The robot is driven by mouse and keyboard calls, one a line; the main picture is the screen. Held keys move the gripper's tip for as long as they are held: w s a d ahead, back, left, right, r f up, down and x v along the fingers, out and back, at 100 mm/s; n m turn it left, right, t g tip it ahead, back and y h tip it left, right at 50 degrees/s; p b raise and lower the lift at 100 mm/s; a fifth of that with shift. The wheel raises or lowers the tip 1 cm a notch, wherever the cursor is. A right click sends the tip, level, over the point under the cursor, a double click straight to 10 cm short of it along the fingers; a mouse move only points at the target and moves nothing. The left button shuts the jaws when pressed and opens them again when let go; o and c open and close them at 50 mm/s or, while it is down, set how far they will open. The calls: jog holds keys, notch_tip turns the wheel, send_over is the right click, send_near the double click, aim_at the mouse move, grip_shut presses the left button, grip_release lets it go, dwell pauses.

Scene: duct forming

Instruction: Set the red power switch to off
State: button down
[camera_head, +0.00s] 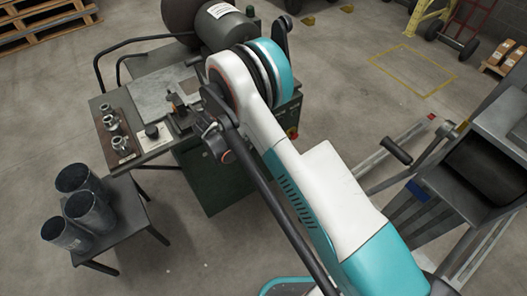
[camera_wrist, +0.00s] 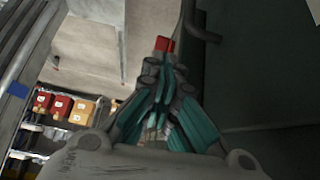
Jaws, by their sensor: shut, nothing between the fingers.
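My gripper is hidden behind my arm in the head view.
The green machine (camera_head: 215,180) stands beside my arm, with its dark side filling the right of the wrist view. A small table with several dark cylinders (camera_head: 78,210) stands at left. A grey machine (camera_head: 480,165) stands at right. Shelves with red and tan boxes (camera_wrist: 82,112) are far off.

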jog(key=a+f+b+x, duration=0.1)
jog(key=b+x, duration=0.2)
jog(key=x, duration=0.9)
jog(key=shift+s+b, duration=0.35)
jog(key=shift+b, duration=0.05)
jog(key=shift+a+f, duration=0.1)
jog(key=shift+s+f, duration=0.15)
jog(key=shift+f, duration=0.6)
dwell(0.8)
jog(key=shift+f, duration=0.5)
dwell(0.6)
jog(key=v, duration=0.8)
jog(key=shift+d+r, duration=0.2)
jog(key=shift+r, duration=0.2)
